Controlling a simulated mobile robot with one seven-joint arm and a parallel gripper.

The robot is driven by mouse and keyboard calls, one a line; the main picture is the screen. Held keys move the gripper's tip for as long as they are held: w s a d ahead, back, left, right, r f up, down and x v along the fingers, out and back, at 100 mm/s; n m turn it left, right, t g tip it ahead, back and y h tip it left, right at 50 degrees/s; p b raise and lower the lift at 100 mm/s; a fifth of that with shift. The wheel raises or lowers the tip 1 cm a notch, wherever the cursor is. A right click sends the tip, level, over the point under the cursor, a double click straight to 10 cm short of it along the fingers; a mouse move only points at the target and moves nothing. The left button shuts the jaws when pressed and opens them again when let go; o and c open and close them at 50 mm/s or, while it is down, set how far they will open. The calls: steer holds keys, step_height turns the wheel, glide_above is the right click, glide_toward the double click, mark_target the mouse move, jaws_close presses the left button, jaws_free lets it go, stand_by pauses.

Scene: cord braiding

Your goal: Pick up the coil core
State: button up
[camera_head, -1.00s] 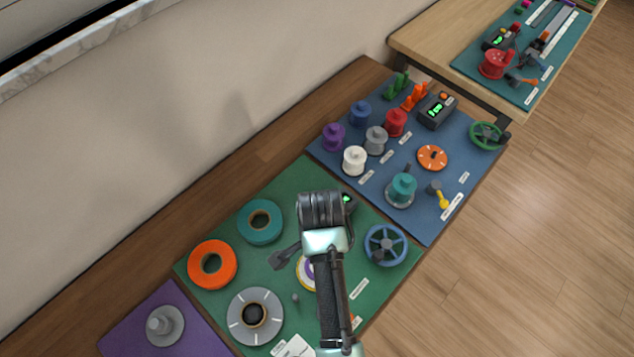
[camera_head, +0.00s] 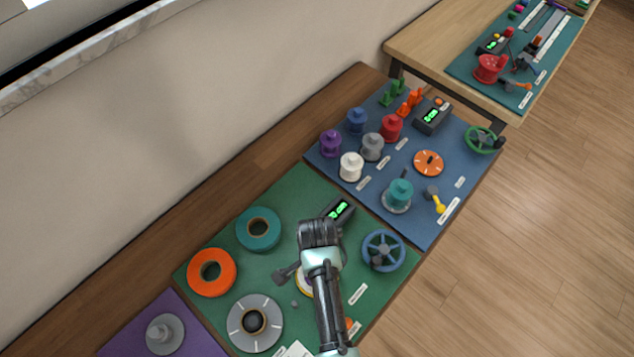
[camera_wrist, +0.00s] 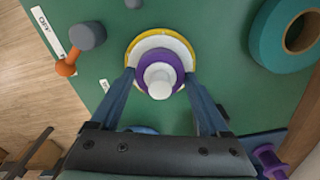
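In the wrist view, a purple piece with a white centre post (camera_wrist: 160,80) sits on a round white disc with a yellow rim (camera_wrist: 135,55). It looks like the coil core, though I cannot be sure. My gripper (camera_wrist: 161,78) is open, its two blue fingers on either side of the purple piece. I cannot tell whether they touch it. In the head view, my arm hides most of this piece; only a sliver of the pale disc (camera_head: 301,287) shows on the green mat (camera_head: 300,190).
A teal ring (camera_head: 258,229), an orange ring (camera_head: 212,272) and a grey dial-like disc (camera_head: 255,323) lie to the left. A blue handwheel (camera_head: 383,251) stands right of my arm, and a box with a green display (camera_head: 338,211) behind it. Several spools stand on the blue mat (camera_head: 325,165).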

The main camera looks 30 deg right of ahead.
jaws_close()
steer(key=shift+r, duration=0.1)
